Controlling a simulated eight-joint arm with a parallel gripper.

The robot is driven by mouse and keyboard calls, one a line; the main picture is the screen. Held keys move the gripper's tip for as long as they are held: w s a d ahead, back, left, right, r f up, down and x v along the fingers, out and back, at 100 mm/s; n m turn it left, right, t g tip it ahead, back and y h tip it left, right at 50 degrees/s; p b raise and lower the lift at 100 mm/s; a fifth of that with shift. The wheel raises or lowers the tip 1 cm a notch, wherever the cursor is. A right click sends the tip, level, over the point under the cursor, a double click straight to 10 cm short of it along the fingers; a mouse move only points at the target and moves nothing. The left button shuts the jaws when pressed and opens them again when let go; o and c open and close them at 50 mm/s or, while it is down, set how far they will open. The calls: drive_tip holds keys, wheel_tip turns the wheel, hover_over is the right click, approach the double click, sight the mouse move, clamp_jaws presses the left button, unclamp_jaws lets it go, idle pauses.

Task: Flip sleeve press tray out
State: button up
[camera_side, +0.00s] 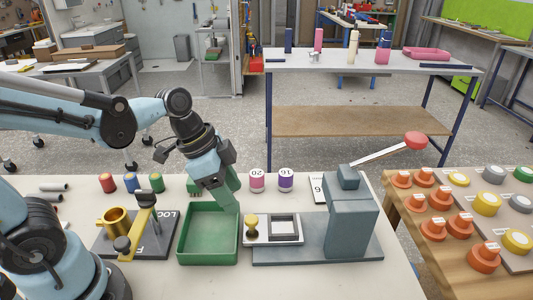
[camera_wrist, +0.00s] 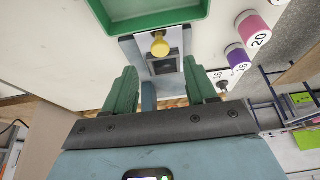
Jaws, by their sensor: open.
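The blue-grey press (camera_side: 350,222) stands right of the middle of the bench, with a lever ending in a red knob (camera_side: 415,140) raised to the right. Its pale slide tray (camera_side: 272,240) lies left of the press column, with a square dark-framed opening and a yellow knob (camera_side: 252,222) at its left end. My gripper (camera_side: 230,200) is open and empty, pointing down above the right side of the green bin. In the wrist view my gripper (camera_wrist: 163,85) has its green fingers spread, with the yellow knob (camera_wrist: 160,44) ahead between them, apart from both.
The open green bin (camera_side: 182,245) is left of the press. A fixture (camera_side: 103,245) with a gold cup and yellow lever stands farther left. Labelled pink (camera_side: 257,182) and purple (camera_side: 286,180) cylinders stand behind the slide tray. A wooden table (camera_side: 425,255) with orange caps is at right.

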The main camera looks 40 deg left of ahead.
drive_tip(key=shift+v, duration=2.85)
drive_tip(key=shift+f, duration=0.1)
